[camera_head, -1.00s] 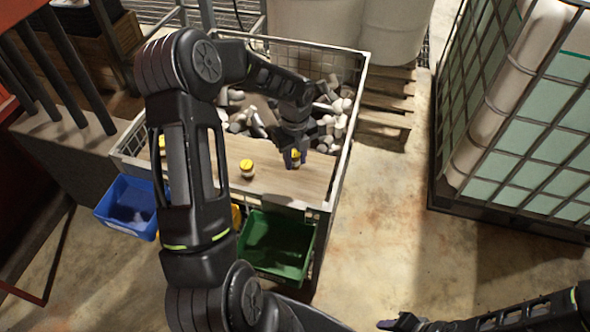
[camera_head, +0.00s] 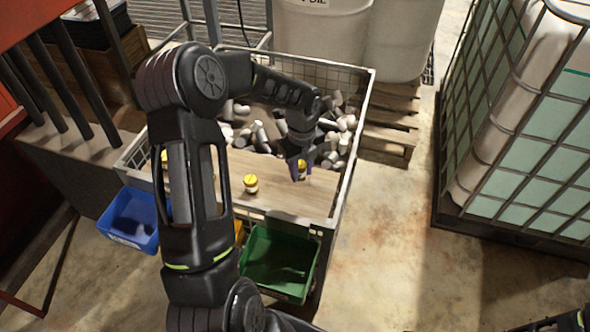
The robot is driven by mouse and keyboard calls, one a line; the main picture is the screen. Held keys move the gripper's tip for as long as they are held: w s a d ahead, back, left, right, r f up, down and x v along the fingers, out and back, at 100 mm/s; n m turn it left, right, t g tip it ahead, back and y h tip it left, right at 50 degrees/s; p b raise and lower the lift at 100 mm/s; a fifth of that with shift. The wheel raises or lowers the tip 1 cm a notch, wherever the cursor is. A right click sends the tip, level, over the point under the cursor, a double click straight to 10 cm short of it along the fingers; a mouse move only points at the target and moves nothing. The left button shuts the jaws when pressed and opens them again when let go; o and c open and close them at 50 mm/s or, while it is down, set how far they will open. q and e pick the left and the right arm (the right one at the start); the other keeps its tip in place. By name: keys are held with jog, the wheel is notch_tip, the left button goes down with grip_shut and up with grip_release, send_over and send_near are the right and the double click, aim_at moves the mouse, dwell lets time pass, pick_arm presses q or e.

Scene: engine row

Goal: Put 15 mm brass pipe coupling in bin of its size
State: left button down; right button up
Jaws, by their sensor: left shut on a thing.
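My left gripper (camera_head: 299,172) points down over the right part of the wooden board (camera_head: 275,200). It is shut on a yellow-topped piece (camera_head: 302,168), mostly hidden by the fingers; I cannot tell whether it is clear of the board. A second yellow-topped piece (camera_head: 250,184) stands upright on the board to its left. A third (camera_head: 165,157) shows at the far left, partly behind my left arm. Size marks are too small to read. A blue bin (camera_head: 130,218), a mostly hidden yellow bin (camera_head: 239,232) and a green bin (camera_head: 280,262) hang at the front.
A wire-mesh crate (camera_head: 345,178) with several grey and white cylinders surrounds the board. White drums (camera_head: 322,35) on a pallet (camera_head: 390,135) stand behind. A caged tank (camera_head: 520,130) stands at right. The floor between is clear.

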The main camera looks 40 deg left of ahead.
pick_arm(q)
jog(key=w+d+r+n, duration=0.2)
jog(key=d+r+n, duration=0.3)
jog(key=d+n, duration=0.3)
jog(key=w+d+r+n, duration=0.1)
jog(key=d+r+n, duration=0.4)
jog(key=n, duration=0.9)
jog(key=shift+w+d+r, duration=0.3)
jog(key=shift+w+d, duration=0.1)
jog(key=shift+d, duration=1.5)
